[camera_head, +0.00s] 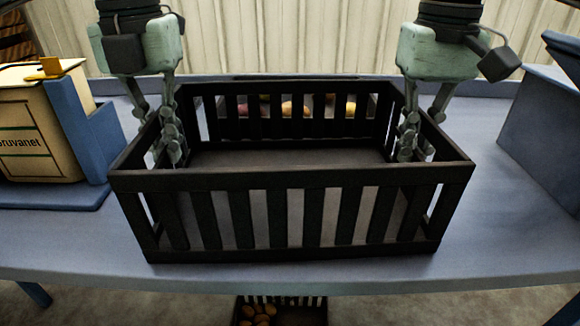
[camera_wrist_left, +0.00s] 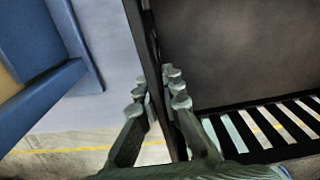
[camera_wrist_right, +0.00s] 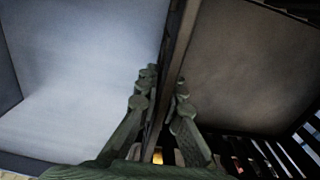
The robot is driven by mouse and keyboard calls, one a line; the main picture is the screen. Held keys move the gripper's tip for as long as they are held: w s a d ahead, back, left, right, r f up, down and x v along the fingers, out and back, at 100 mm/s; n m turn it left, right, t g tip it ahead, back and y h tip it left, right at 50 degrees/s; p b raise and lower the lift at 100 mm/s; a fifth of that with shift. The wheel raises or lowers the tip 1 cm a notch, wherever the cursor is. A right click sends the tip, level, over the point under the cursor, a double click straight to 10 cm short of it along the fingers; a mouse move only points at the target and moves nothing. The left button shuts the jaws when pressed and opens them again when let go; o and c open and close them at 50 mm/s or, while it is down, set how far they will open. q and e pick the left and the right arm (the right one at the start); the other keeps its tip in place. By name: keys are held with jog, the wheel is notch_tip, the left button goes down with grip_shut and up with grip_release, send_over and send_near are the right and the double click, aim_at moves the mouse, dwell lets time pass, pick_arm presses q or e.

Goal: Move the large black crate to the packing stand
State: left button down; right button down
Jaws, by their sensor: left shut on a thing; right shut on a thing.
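The large black crate (camera_head: 290,180) is slatted and looks empty inside. It is over the blue-grey table top, in the middle of the head view; I cannot tell whether it touches the surface. My left gripper (camera_head: 168,150) is shut on the crate's left side wall, one finger on each side, as the left wrist view (camera_wrist_left: 163,95) shows. My right gripper (camera_head: 410,148) is shut on the right side wall, also straddled in the right wrist view (camera_wrist_right: 163,92). The crate looks level. No packing stand can be picked out for certain.
A cream carton (camera_head: 38,130) sits in a blue holder (camera_head: 85,125) left of the crate. A blue block-like structure (camera_head: 545,125) stands at the right. A smaller dark crate (camera_head: 285,312) with potatoes is below the table's front edge.

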aim_at(155, 113)
pick_arm(q)
jog(key=shift+r, duration=0.1)
pick_arm(e)
jog(key=shift+r, duration=0.1)
